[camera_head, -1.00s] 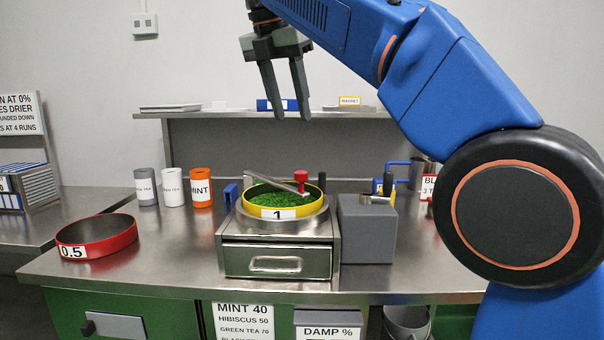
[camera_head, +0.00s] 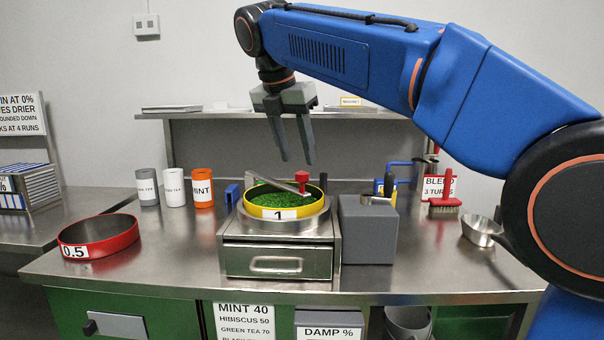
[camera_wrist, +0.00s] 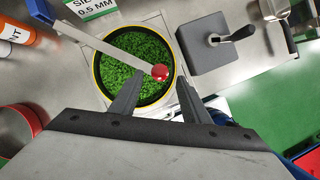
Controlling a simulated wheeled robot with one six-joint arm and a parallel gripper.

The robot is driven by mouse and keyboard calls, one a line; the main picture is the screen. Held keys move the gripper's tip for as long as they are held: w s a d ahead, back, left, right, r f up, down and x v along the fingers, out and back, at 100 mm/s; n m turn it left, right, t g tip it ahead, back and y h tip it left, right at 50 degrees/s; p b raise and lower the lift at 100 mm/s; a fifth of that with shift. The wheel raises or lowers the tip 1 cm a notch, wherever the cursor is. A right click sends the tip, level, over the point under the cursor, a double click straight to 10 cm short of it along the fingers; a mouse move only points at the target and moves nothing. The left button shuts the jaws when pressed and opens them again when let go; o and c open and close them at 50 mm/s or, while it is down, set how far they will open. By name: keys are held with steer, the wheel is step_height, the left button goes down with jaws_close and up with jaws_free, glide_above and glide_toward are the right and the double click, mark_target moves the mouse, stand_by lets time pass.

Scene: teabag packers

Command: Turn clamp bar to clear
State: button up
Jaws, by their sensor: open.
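The clamp bar (camera_head: 276,184) is a flat grey metal strip with a red knob (camera_head: 302,177) at its right end. It lies across the top of a yellow-rimmed sieve (camera_head: 284,213) labelled 1, which is full of green leaf. In the wrist view the bar (camera_wrist: 110,50) runs from a blue post (camera_wrist: 41,11) at upper left to the red knob (camera_wrist: 160,72) over the sieve's right part. My gripper (camera_head: 297,162) is open and empty, pointing down above the sieve near the knob. In the wrist view its fingertips (camera_wrist: 160,78) flank the knob from nearer the camera.
The sieve sits on a metal drawer unit (camera_head: 277,262). A grey block (camera_head: 368,230) with a lever stands right of it. A red sieve (camera_head: 98,238) labelled 0.5 is at left. Three canisters (camera_head: 174,187) stand behind.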

mark_target(302, 171)
steer(key=shift+x, duration=3.15)
steer(key=shift+c, duration=0.6)
jaws_close()
